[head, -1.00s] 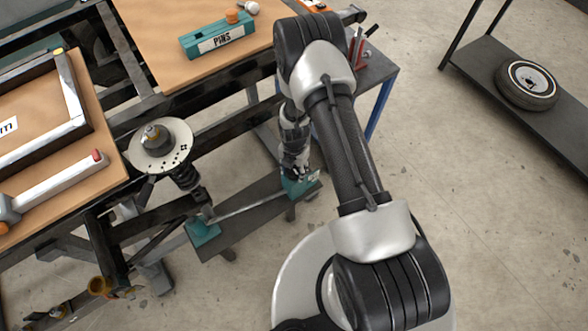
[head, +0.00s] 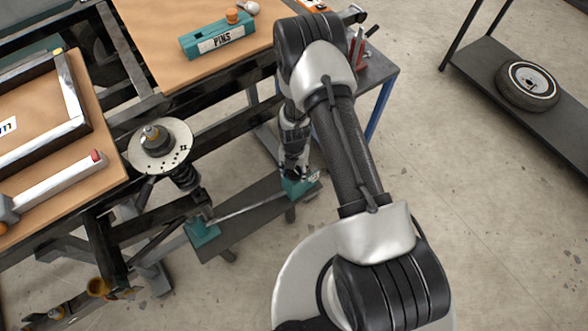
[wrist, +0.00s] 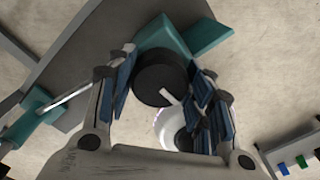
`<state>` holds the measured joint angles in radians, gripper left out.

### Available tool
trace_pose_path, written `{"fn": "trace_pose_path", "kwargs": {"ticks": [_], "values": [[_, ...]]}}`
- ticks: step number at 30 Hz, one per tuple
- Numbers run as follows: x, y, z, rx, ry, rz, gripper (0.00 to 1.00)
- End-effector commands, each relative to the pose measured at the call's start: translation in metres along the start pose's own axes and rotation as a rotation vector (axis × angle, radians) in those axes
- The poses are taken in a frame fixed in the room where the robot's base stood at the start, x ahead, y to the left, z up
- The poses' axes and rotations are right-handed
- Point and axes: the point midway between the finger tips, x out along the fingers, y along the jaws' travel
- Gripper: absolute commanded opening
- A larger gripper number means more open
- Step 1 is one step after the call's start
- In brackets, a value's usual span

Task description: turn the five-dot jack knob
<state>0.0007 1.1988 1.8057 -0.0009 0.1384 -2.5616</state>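A black round knob (wrist: 161,79) with a pale pointer bar stands beside a teal block (wrist: 194,38) in the wrist view. My gripper (wrist: 165,75) has its blue-padded fingers on both sides of the knob. The gaps are so small that I cannot tell whether the pads press on it. No five-dot mark shows on the knob. In the head view my gripper (head: 294,168) is low over the teal block (head: 298,186) at the right end of a dark plate; my arm hides part of it, and the knob is not clear there.
A thin rod (head: 245,209) runs to a second teal block (head: 202,231). A spring strut with a pale, holed disc (head: 140,158) stands left. A workbench (head: 165,60) carries a PINS box (head: 217,38). A wheel (head: 527,85) lies on a shelf at right.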

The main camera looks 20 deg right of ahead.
Motion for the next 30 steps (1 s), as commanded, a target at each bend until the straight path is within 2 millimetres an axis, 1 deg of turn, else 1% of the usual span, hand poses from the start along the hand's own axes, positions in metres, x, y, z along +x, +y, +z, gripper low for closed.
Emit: {"fn": "trace_pose_path", "kwargs": {"ticks": [1, 7, 16, 19, 23, 30], "values": [[0.000, 0.000, 0.000, 0.000, 0.000, 0.000, 0.53], [0.000, 0.000, 0.000, 0.001, 0.000, 0.000, 0.66], [-0.001, 0.000, 0.001, 0.001, -0.001, 0.001, 0.66], [-0.006, 0.001, 0.001, 0.001, -0.002, 0.002, 0.66], [-0.026, 0.001, 0.002, 0.001, -0.005, 0.003, 0.66], [-0.079, 0.001, 0.002, 0.001, -0.005, 0.003, 0.66]]}}
